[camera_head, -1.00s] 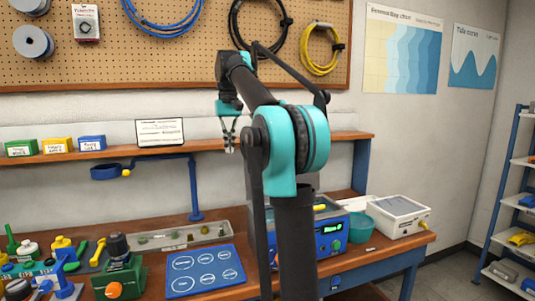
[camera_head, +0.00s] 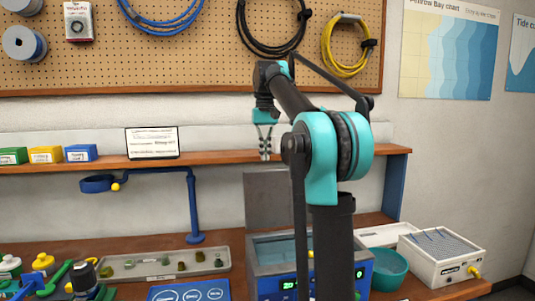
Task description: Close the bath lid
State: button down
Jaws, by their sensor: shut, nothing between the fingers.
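The bath (camera_head: 274,247) is a blue box with a grey rim and a green-lit display, on the bench right of centre. My arm covers its right part. A flat grey panel, which looks like the bath lid (camera_head: 270,197), stands upright at its back edge, so the bath is open. My gripper (camera_head: 265,156) points down above the lid's top edge, in front of the shelf in the picture. It is shut and empty, and appears apart from the lid, though the depth between them is hard to judge.
A teal bowl (camera_head: 391,272) and a white box with a yellow knob (camera_head: 442,260) stand right of the bath. A blue lamp-like stand (camera_head: 193,205) and a grey parts tray (camera_head: 163,264) are to its left. A wooden shelf (camera_head: 220,157) runs behind.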

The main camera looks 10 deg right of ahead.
aim_at(267, 173)
jog(key=shift+s+f, duration=0.7)
jog(key=shift+f, duration=0.3)
jog(key=shift+s+f, duration=0.65)
jog(key=shift+f, duration=0.35)
jog(key=shift+s+f, duration=0.7)
jog(key=shift+f, duration=0.3)
